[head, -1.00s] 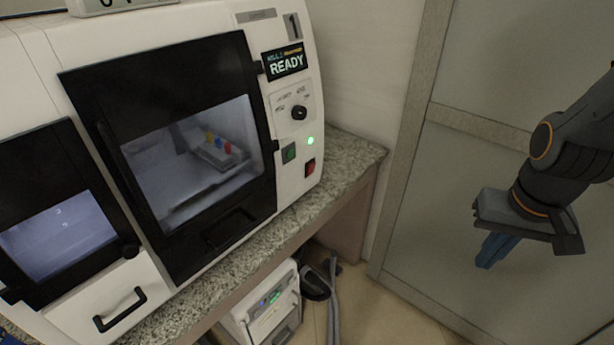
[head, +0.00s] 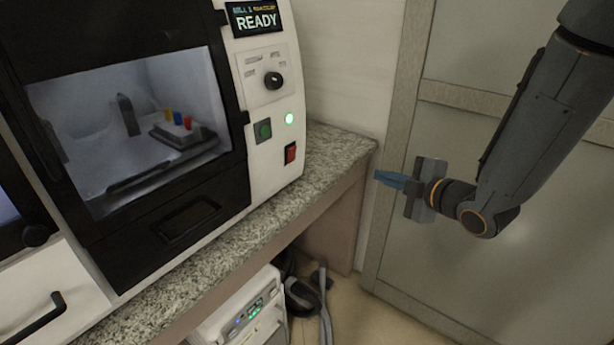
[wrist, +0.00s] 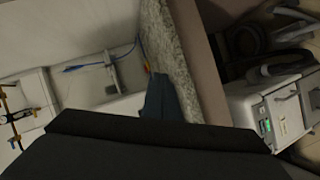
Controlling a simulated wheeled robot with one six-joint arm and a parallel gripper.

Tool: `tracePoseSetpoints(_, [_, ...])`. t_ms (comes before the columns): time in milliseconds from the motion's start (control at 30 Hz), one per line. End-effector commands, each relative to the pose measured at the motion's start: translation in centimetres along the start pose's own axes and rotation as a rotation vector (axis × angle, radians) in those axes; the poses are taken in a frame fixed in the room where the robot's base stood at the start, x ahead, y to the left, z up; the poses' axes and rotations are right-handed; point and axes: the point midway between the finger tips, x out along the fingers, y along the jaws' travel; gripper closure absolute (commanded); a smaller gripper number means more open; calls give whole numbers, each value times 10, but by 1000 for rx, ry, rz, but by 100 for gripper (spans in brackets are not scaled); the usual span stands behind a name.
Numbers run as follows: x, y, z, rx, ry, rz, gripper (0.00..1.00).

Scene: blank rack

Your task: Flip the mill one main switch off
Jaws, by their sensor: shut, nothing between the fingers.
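The mill one (head: 278,180) is a white machine with a black-framed window, at the left of the head view. Its display (head: 258,19) reads READY. Its right front panel carries a black rotary knob (head: 273,80), a green button (head: 264,130), a lit green lamp (head: 289,119) and a red rocker switch (head: 290,153) low at the right. Which way the red switch is tipped is too small to tell. My gripper (head: 384,179) is shut and empty, its blue fingers pointing left, to the right of the red switch and apart from it. The fingertips also show in the wrist view (wrist: 159,90).
The granite counter (head: 335,150) under the mill ends just left of my gripper. A white unit (head: 240,315) and dark hoses (head: 312,290) stand below it. A grey panelled door (head: 500,130) is behind my arm. A blue cable (wrist: 85,66) shows in the wrist view.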

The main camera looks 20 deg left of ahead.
Motion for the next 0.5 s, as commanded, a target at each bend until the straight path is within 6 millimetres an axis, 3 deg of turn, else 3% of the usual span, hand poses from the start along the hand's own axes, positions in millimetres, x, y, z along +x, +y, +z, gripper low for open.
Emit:
tracePoseSetpoints(33, [15, -15, -10, -75, 95, 46, 100])
tracePoseSetpoints(67, [20, -18, -19, -120, 150, 80, 100])
tracePoseSetpoints(200, [24, -27, -54, -273, 353, 237, 100])
tracePoseSetpoints(333, [18, -31, -73, -341, 461, 347, 100])
tracePoseSetpoints(500, [12, -31, -82, -370, 510, 405, 100])
